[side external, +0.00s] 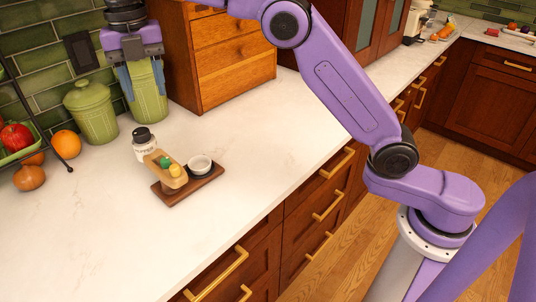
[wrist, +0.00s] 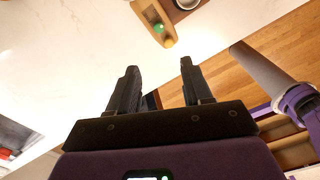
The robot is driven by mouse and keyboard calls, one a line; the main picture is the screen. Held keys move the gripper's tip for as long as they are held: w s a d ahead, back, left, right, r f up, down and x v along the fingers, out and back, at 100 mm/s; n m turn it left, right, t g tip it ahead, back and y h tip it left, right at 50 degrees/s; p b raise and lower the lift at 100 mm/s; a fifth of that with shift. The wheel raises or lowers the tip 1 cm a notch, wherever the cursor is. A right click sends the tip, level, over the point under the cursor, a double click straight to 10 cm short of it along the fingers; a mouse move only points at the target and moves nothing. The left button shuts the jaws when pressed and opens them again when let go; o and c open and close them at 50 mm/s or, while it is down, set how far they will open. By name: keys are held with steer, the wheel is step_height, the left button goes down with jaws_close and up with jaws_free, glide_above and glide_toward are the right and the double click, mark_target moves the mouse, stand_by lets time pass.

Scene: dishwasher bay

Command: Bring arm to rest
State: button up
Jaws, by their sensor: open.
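My gripper (side external: 146,92) is at the upper left of the side external view, pointing down. Its two fingers are spread apart. In that view it overlaps a tall green canister (side external: 148,98) standing behind it. In the wrist view my gripper (wrist: 158,66) shows both dark fingers apart, with nothing held between them and pale counter and cabinet edge beyond. My purple arm reaches across the top of the side external view.
On the white counter (side external: 90,215), a brown board (side external: 205,181) holds a small white bowl (side external: 199,163) and a tan wooden piece with green and yellow items. A pepper shaker (side external: 144,147), green jar (side external: 91,112), orange (side external: 67,144) and wooden drawer box (side external: 235,75) stand near. The front counter is clear.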

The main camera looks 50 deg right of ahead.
steer(key=s+d+f+m, duration=0.4)
steer(key=s+d+m, duration=0.2)
steer(key=s, duration=0.6)
steer(key=s+d+f+m, duration=0.5)
steer(key=s+d, duration=0.4)
steer(key=s, duration=0.2)
steer(key=s+d+f+m, duration=0.5)
steer(key=s+d+m, duration=0.2)
steer(key=s, duration=0.5)
steer(key=shift+s+d, duration=0.25)
steer(key=shift+s, duration=0.1)
